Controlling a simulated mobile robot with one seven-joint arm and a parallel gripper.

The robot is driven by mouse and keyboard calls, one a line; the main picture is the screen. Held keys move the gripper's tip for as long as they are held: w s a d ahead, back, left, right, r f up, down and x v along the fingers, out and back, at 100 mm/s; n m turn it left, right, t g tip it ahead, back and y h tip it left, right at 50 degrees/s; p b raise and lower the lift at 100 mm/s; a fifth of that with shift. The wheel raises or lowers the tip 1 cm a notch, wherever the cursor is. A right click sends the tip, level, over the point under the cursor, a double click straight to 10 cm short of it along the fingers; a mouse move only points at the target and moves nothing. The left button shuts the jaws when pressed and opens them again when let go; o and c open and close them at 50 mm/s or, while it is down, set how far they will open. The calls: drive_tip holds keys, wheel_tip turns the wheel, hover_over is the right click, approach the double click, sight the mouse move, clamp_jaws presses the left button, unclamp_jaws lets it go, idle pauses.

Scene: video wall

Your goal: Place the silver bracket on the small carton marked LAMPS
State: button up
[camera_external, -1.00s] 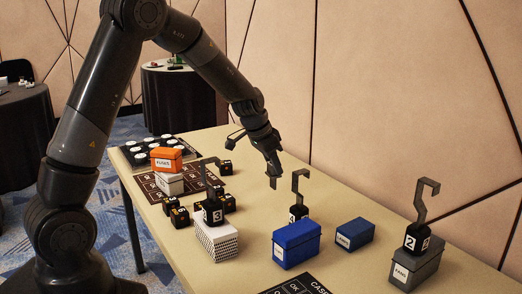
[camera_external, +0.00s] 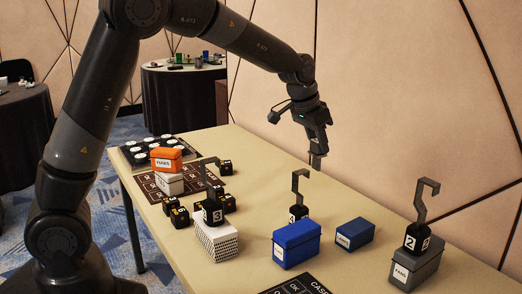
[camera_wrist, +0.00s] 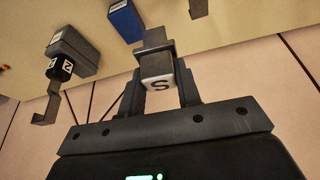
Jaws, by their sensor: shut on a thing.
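My gripper (camera_external: 317,148) is high over the far side of the table. In the wrist view, my gripper (camera_wrist: 160,92) is shut on a grey piece with a pale face marked S (camera_wrist: 158,83); I cannot tell if it is the silver bracket. Hook-shaped grey brackets rise from black numbered cubes: one marked 3 (camera_external: 212,213) on a white patterned carton (camera_external: 217,243), one marked 2 (camera_external: 411,240) on a grey carton (camera_external: 400,272), and one (camera_external: 299,190) behind a large blue carton (camera_external: 297,246). A small blue carton (camera_external: 355,234) has a bare top. Its label is too small to read.
An orange carton (camera_external: 166,159) sits on a white one (camera_external: 170,184) at the far left, beside several black cubes (camera_external: 180,217) and a dark mat (camera_external: 150,188). A black case card (camera_external: 300,286) lies at the front. The table's far strip is clear; the wall is close behind.

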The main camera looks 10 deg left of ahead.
drive_tip(key=s+d, duration=1.3)
drive_tip(key=d, duration=0.2)
drive_tip(key=shift+n+t, duration=0.3)
drive_tip(key=shift+w+a+f, duration=0.4)
drive_tip(key=shift+w+f, duration=1.65)
drive_tip(key=shift+f, duration=0.55)
drive_tip(key=shift+w+a+f, duration=0.45)
drive_tip(key=shift+w+f, duration=1.55)
drive_tip(key=shift+f, duration=0.65)
drive_tip(key=shift+w+a+f, duration=0.4)
drive_tip(key=shift+w+f, duration=1.65)
drive_tip(key=shift+f, duration=0.55)
drive_tip(key=shift+f, duration=0.15)
drive_tip(key=o, duration=1.1)
